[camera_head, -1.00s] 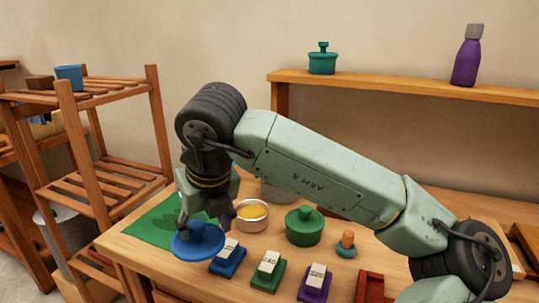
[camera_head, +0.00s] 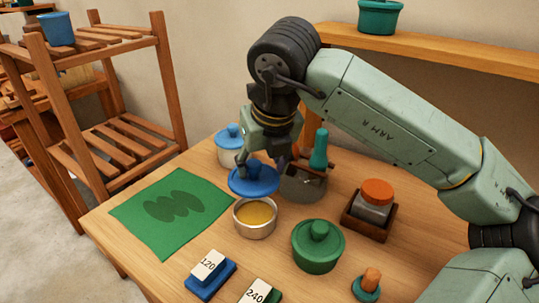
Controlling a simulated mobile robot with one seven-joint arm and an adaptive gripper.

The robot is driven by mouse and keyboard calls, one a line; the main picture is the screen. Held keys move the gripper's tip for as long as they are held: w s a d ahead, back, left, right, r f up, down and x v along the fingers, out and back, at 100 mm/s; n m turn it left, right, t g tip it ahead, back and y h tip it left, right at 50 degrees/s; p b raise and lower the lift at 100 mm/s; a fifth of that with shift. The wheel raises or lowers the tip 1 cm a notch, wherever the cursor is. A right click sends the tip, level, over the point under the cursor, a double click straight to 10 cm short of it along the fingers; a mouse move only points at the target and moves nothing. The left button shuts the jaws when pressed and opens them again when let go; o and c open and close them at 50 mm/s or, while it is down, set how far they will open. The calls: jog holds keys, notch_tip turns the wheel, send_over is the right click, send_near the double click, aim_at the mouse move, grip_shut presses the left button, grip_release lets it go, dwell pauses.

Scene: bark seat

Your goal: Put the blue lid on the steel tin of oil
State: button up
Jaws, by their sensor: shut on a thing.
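The steel tin of oil (camera_head: 255,230) stands open on the bench, with yellow oil inside. The blue lid (camera_head: 254,184) is a round disc with a knob, held in the air above the tin's far rim. It looks roughly level and covers part of the view behind the tin. My gripper (camera_head: 258,166) points down and is shut on the lid's knob. The lid and tin look apart, though the exact gap is hard to judge.
A white pot with a blue lid (camera_head: 229,150) stands behind, left of my gripper. A green lidded pot (camera_head: 318,252) is right of the tin. A green mat (camera_head: 140,215) lies left. An orange-topped jar (camera_head: 375,203) and a teal-handled tool (camera_head: 319,150) stand to the right.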

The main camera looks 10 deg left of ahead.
jog(key=shift+s+f+b, duration=0.15)
jog(key=shift+f+b, duration=0.25)
jog(key=shift+f, duration=0.4)
notch_tip(320, 180, down, 4)
jog(key=b, duration=0.2)
jog(key=shift+f+b, duration=0.1)
jog(key=shift+b, duration=0.25)
jog(key=shift+f+b, duration=0.4)
jog(key=shift+b, duration=0.1)
jog(key=shift+f+b, duration=0.65)
jog(key=shift+b, duration=0.35)
jog(key=o, duration=1.3)
jog(key=shift+r, duration=0.1)
jog(key=o, duration=0.6)
